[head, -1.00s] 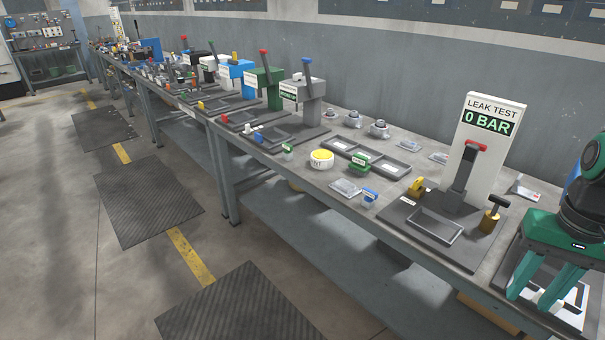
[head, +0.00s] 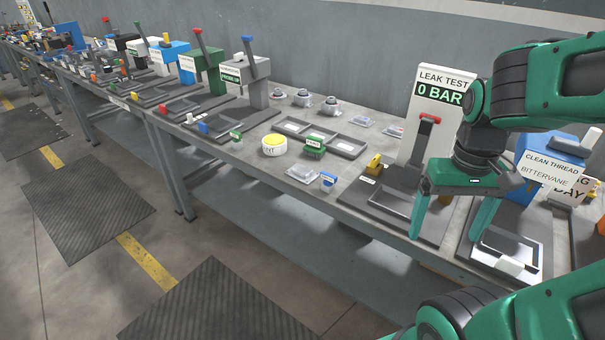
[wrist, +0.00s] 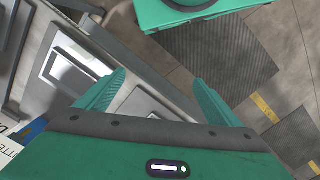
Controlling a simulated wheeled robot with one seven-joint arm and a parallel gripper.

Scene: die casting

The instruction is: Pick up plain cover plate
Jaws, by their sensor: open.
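My gripper (head: 447,232) is open and empty, pointing down above the right part of the bench, between the leak test base and the clean thread station. In the wrist view its two fingers (wrist: 159,78) are spread over the bench edge, with nothing between them. I cannot tell for sure which item is the plain cover plate. Small flat grey pieces lie on the bench: one near the front (head: 302,174), one behind the divided tray (head: 363,121) and another right of that (head: 393,130). All are well left of my gripper.
The leak test stand (head: 446,76) reads 0 BAR and has a red-topped lever. Lever presses line the bench farther left. Floor in front is free.

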